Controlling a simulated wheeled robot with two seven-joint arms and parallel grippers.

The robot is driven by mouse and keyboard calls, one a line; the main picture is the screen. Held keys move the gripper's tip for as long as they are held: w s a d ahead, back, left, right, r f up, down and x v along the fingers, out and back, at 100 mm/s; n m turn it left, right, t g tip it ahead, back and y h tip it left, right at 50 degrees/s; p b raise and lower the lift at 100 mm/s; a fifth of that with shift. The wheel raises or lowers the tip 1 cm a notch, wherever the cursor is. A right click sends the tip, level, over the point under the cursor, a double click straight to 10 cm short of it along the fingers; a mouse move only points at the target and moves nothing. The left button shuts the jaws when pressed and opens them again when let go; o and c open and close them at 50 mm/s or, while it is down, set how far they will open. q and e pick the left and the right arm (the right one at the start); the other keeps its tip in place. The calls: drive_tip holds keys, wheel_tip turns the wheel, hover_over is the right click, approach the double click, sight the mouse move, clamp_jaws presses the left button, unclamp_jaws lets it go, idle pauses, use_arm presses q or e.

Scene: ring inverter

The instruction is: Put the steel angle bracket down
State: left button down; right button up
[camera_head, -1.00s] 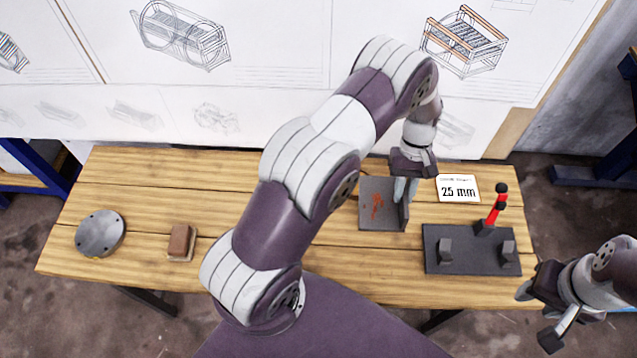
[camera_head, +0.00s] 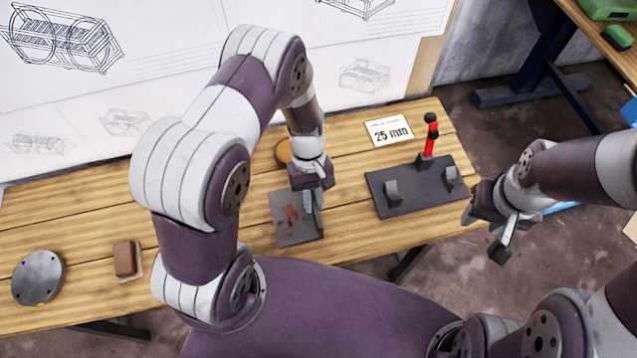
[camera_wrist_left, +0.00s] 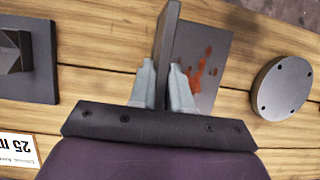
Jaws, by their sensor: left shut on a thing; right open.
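The steel angle bracket (camera_head: 287,222) is a dark grey L-shaped plate with reddish rust marks on its flat leg. It is at the middle of the wooden table. My left gripper (camera_head: 312,205) points down and is shut on its upright leg. In the left wrist view the two light fingers (camera_wrist_left: 162,90) pinch the upright leg, and the flat leg (camera_wrist_left: 212,50) spreads to the right. The flat leg appears at or very near the table top; I cannot tell whether it touches. My right gripper (camera_head: 484,232) is open and empty, beyond the table's right end.
A dark fixture (camera_head: 420,190) with two blocks and a red-handled clamp (camera_head: 431,135) stands right of the bracket. A "25 mm" card (camera_head: 389,131) lies behind it. A round steel disc (camera_head: 39,277) and a brown block (camera_head: 125,258) lie left. A round wooden-coloured thing (camera_head: 284,152) is partly hidden behind my arm.

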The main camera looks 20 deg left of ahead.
use_arm(q)
drive_tip(key=shift+f, duration=1.85)
drive_tip(key=c, duration=1.1)
unclamp_jaws()
drive_tip(key=shift+s, duration=0.1)
drive_tip(key=shift+m+t, duration=0.4)
drive_tip(key=v, duration=1.4)
drive_tip(key=shift+b, duration=0.3)
wheel_tip(320, 180, up, 6)
drive_tip(key=s+a+m+t+y, duration=0.1)
drive_tip(key=s+m+t, duration=0.2)
wheel_tip(320, 180, up, 4)
drive_tip(key=m+t+y, duration=0.1)
drive_tip(key=m+t, duration=0.1)
drive_tip(key=m, duration=0.1)
hover_over(290, 218)
drive_tip(key=shift+f, duration=0.2)
